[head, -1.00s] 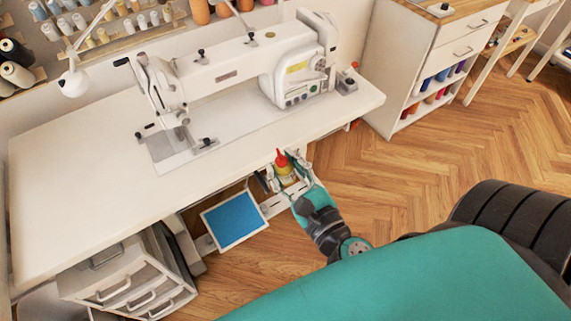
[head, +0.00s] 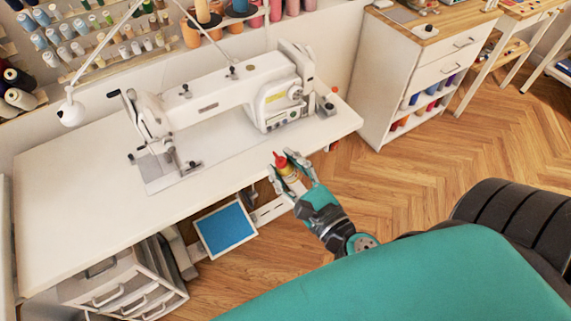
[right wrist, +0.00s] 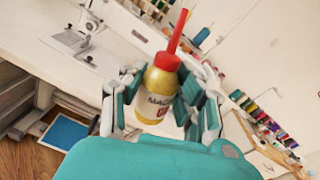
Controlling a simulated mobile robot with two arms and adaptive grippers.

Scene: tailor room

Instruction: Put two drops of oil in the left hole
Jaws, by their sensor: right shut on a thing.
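A small oil bottle (head: 286,166) with a yellow body and a red pointed nozzle is in my right gripper (head: 296,175). My right gripper is shut on it at the front edge of the sewing table. In the right wrist view the bottle (right wrist: 157,98) is held between the fingers, tilted a little, nozzle up. The white sewing machine (head: 220,98) stands on the table, behind and to the left of the gripper. The holes on the machine are too small to make out. My left gripper is not in view.
The white table (head: 75,190) has a bare left part. A drawer unit (head: 125,280) and a blue pedal (head: 226,228) are below it. A white cabinet (head: 385,85) stands right of it. A thin lamp (head: 71,112) and thread racks are at the back.

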